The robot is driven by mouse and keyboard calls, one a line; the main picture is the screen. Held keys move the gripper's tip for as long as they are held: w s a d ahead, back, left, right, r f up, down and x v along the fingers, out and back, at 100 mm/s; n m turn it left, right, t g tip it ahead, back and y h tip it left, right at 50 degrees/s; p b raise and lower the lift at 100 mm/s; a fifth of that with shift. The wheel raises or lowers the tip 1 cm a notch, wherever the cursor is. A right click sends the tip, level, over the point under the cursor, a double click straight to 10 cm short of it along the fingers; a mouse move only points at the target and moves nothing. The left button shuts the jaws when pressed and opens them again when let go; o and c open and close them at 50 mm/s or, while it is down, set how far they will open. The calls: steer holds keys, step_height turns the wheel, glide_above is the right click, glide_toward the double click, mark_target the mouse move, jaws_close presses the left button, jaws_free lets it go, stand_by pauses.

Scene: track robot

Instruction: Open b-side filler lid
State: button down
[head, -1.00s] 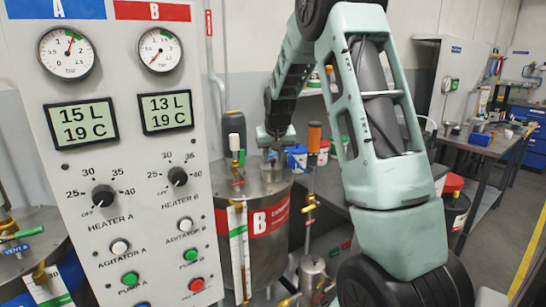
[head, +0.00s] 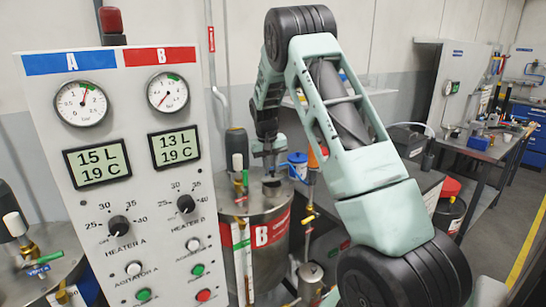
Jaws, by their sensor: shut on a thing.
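The B-side tank (head: 283,215) is a metal drum with a red band marked B, right of the control panel. My gripper (head: 269,168) points down over the top of this tank, at its filler. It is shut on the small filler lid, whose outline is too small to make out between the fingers. A dark round shape, seemingly the filler neck (head: 271,183), shows just below the fingertips. I cannot tell how far the lid is raised or tilted from it.
The control panel (head: 125,200) with gauges, displays and knobs stands close on the left. A white-handled valve (head: 238,163) rises beside the filler, and an orange-topped fitting (head: 312,160) stands to its right. A workbench (head: 475,150) is farther right.

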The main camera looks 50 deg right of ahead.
steer(key=w+r+g+p, duration=0.1)
steer(key=p, duration=0.2)
steer(key=shift+w+d+g+y, duration=0.1)
steer(key=shift+d+g+y, duration=0.05)
steer(key=shift+g+y, duration=0.2)
steer(key=shift+w+d+g+p, duration=0.1)
steer(key=shift+w+g+p, duration=0.35)
steer(key=shift+g+p, duration=0.6)
steer(key=c, duration=1.3)
jaws_free()
steer(key=b+v, duration=0.2)
steer(key=v, duration=1.5)
steer(key=shift+r, duration=0.2)
steer(key=shift+s+d, duration=0.1)
